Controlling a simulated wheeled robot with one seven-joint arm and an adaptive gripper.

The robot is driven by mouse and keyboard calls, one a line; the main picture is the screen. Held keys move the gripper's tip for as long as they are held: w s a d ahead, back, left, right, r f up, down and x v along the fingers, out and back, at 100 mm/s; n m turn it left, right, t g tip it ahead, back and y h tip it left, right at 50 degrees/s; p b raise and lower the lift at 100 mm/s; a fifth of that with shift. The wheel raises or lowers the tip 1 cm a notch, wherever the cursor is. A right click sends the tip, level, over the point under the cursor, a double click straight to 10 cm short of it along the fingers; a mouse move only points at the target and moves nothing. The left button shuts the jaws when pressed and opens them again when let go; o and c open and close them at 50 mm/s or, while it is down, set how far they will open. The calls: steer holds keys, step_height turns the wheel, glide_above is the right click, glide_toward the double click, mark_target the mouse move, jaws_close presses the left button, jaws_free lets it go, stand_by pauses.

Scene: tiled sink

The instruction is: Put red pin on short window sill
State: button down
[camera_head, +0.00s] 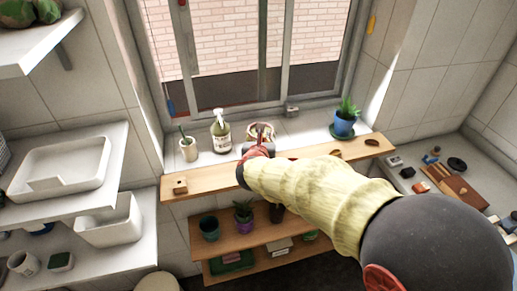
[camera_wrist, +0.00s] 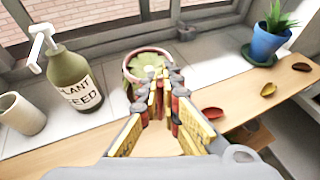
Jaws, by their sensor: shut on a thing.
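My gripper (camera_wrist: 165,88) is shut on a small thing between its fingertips. Red, yellow and grey finger parts crowd around it, so I cannot make out its shape or tell whether it is the red pin. In the head view my gripper (camera_head: 262,150) is over the front of the window sill (camera_head: 297,127). Its tips stand in front of a pink-rimmed pot (camera_wrist: 133,60) with a green plant; I cannot tell if they touch it. A wooden ledge (camera_head: 215,181) runs along the sill's front. A small red oval piece (camera_wrist: 212,113) lies on it, right of my fingers.
A plant feed bottle (camera_wrist: 72,82) and a white cup (camera_wrist: 20,113) stand left on the sill. A blue pot (camera_wrist: 266,43) stands right. A yellowish piece (camera_wrist: 268,89) lies on the ledge, and a wooden block (camera_head: 180,186) sits at its left end.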

steer(key=shift+w+a+f+b, duration=0.1)
steer(key=shift+w+a+f, duration=0.2)
steer(key=shift+f, duration=0.7)
steer(key=shift+w+a+f+b, duration=0.15)
steer(key=shift+w+a+f, duration=0.2)
steer(key=shift+f, duration=0.65)
steer(key=shift+w+a+f+b, duration=0.1)
steer(key=shift+w+a+f, duration=0.2)
steer(key=shift+f, duration=0.7)
steer(key=shift+f, duration=0.15)
steer(key=c, duration=2)
jaws_free()
steer(key=shift+c, duration=0.2)
